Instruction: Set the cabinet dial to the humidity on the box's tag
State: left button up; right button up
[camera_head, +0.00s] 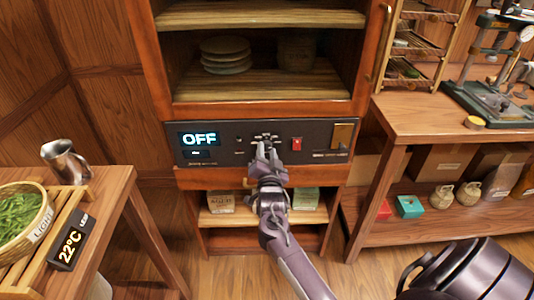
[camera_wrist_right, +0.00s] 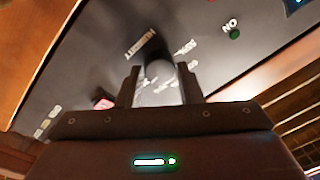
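The cabinet dial (camera_wrist_right: 160,75) is a pale round knob on the dark control panel (camera_head: 180,158); in the head view my right gripper hides it. The panel's display (camera_head: 199,139) reads OFF. My right gripper (camera_head: 264,150) is in front of the panel. In the right wrist view its fingers (camera_wrist_right: 159,84) are apart, one on each side of the dial; I cannot tell whether they touch it. A box with a printed label (camera_head: 220,202) sits on the shelf below the panel, its text too small to read. My left gripper is not in view.
A red switch (camera_head: 297,144) is right of the dial, and a green lamp (camera_wrist_right: 235,33) marked ON shows in the wrist view. A sign reading 22°C (camera_head: 70,247) and a basket of leaves (camera_head: 22,212) are at left. A wooden workbench (camera_head: 430,118) stands at right.

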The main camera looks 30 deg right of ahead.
jog(key=o, duration=0.4)
jog(key=shift+c, duration=0.2)
jog(key=v, duration=0.7)
jog(key=shift+s, duration=0.35)
jog(key=shift+a, duration=0.15)
